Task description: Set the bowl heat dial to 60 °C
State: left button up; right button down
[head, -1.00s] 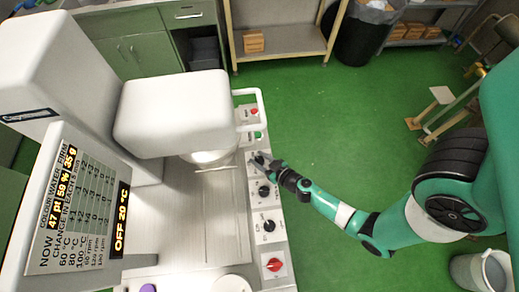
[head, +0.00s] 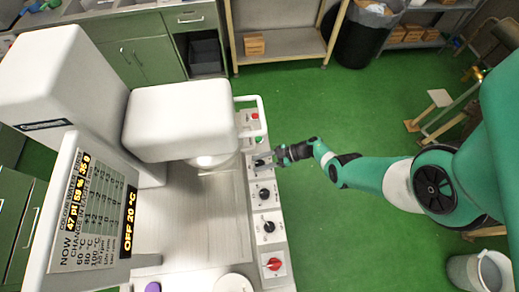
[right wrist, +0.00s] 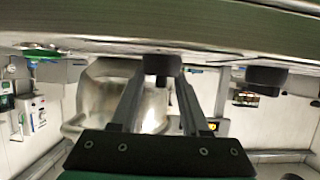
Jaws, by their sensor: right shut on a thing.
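A light control panel runs along the machine's right edge in the head view. It carries a column of black dials: a top dial (head: 259,162), a middle dial (head: 264,193) and a lower dial (head: 269,226). Their labels are too small to read, so I cannot tell which is the bowl heat dial. My right gripper (head: 271,160) is at the top dial and partly covers it. In the right wrist view its two fingers (right wrist: 160,82) are closed around a black knob (right wrist: 161,65). The display (head: 129,219) reads OFF 20 °C. My left gripper is not in view.
A red knob (head: 273,264) sits at the panel's near end, with green and red buttons (head: 254,116) near the far end. A white handle bar (head: 262,107) sticks out beside the buttons. A readout board (head: 90,205) stands at left. The green floor (head: 330,220) is open right of the panel.

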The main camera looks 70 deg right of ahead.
jog(key=n+g+y+b, duration=0.2)
jog(key=n+b, duration=0.1)
jog(key=b, duration=0.1)
jog(key=n+g+y+b, duration=0.2)
jog(key=n+g+b, duration=0.1)
jog(key=b, duration=0.2)
jog(key=f+n+g+y+b, duration=0.1)
jog(key=n+g+y+b, duration=0.2)
jog(key=b, duration=0.1)
jog(key=shift+b, duration=0.35)
pick_arm(q)
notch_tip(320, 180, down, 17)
jog(key=b, duration=0.2)
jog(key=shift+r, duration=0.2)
pick_arm(e)
jog(key=shift+r+n+g, duration=0.2)
jog(key=shift+n+g, duration=0.7)
jog(key=shift+r, duration=0.1)
jog(key=c, duration=0.6)
grip_release()
jog(key=shift+r, duration=0.1)
